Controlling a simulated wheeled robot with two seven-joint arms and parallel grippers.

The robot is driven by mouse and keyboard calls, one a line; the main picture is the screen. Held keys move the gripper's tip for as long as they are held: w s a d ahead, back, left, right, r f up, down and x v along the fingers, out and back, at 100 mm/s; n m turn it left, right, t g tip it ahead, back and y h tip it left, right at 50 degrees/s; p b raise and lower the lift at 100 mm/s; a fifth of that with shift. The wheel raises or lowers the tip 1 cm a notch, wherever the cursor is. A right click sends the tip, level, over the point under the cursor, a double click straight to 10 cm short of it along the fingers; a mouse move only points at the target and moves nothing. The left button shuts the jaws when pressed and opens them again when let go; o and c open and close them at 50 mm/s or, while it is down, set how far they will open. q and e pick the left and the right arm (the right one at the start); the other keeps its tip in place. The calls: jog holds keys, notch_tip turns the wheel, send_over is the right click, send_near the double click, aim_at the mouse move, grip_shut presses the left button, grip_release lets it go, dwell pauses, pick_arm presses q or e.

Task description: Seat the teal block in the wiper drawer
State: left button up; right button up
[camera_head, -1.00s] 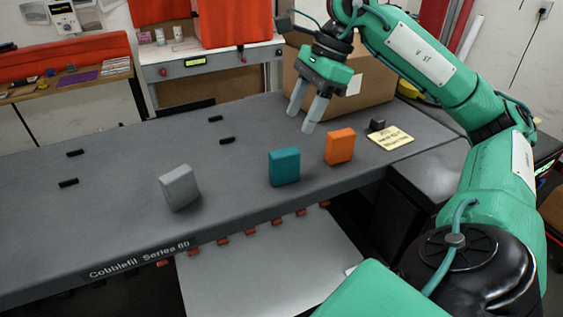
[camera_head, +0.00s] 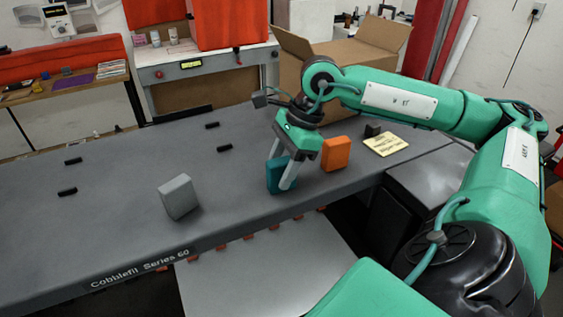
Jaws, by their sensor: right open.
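The teal block (camera_head: 273,177) stands upright on the grey table, between a grey block and an orange block. My right gripper (camera_head: 281,172) is lowered at the teal block with its fingers apart. One finger passes in front of the block and hides part of it; the other is at its far side. I cannot tell whether the fingers touch it. My left gripper is not in view. I cannot make out which part is the wiper drawer; a pale panel (camera_head: 268,275) with a row of orange-red pieces shows below the table's front edge.
The orange block (camera_head: 336,154) stands close to the right of my gripper. The grey block (camera_head: 178,196) stands to the left. A yellow note (camera_head: 386,144) and a small dark piece (camera_head: 373,130) lie at the right. An open cardboard box (camera_head: 352,75) stands behind. The left tabletop is mostly clear.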

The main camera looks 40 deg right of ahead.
aim_at(281, 160)
jog(key=c, duration=1.1)
jog(key=shift+r, duration=0.1)
notch_tip(281, 160, up, 20)
jog(key=shift+f, duration=0.1)
